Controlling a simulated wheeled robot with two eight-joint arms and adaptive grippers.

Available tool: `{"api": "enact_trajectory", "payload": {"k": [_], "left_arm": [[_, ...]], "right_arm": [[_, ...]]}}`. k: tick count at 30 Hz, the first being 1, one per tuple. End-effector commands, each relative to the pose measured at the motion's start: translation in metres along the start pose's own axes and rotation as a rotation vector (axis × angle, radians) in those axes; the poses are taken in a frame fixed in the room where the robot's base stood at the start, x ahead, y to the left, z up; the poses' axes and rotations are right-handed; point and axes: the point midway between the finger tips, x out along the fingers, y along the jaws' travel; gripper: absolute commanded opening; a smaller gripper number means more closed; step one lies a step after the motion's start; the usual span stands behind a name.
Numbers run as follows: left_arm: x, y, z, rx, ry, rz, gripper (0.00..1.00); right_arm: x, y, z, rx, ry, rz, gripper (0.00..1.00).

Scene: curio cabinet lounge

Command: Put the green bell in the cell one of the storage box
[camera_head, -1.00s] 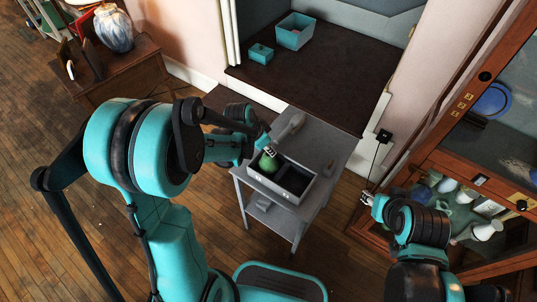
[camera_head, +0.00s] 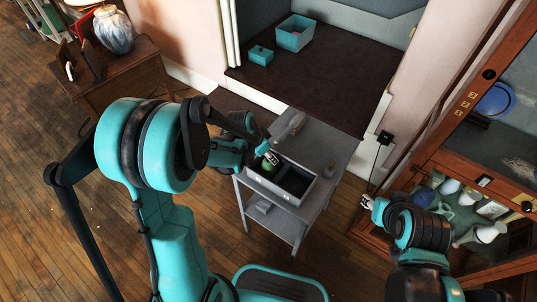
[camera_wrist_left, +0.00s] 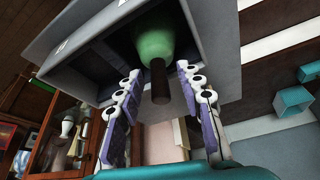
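The green bell (camera_head: 266,170) is in the left cell of the grey storage box (camera_head: 304,194). In the left wrist view the bell (camera_wrist_left: 155,42) shows its green body inside the cell, with its dark handle (camera_wrist_left: 159,85) toward me. My left gripper (camera_head: 271,157) is over that cell. Its fingers (camera_wrist_left: 160,76) are spread on both sides of the handle, with a visible gap on each side. The box's other cell looks dark and empty. Labels on the box front are too small to read. My right gripper (camera_head: 367,201) is far right, away from the box; its fingers are too small to judge.
The box stands on a small grey trolley (camera_head: 333,150) with a grey item (camera_head: 291,126) behind it. A glass-door cabinet (camera_head: 452,158) with crockery is at right. Teal boxes (camera_head: 295,32) sit in the alcove. A wooden side table (camera_head: 130,70) with a vase is at left.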

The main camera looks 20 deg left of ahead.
Motion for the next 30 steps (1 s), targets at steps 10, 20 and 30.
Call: {"api": "enact_trajectory", "payload": {"k": [10,20,30], "left_arm": [[-0.065,0.0,-0.002,-0.002,0.0,-0.001,0.37],[-0.117,0.0,-0.001,0.0,-0.001,0.0,0.37],[-0.173,0.026,0.01,-0.161,0.024,-0.102,0.37]], "right_arm": [[-0.024,0.0,-0.017,0.0,0.0,0.0,0.4],[-0.04,0.0,-0.028,0.0,0.0,0.0,0.4],[-0.04,0.0,-0.029,0.0,0.0,0.0,0.4]]}}
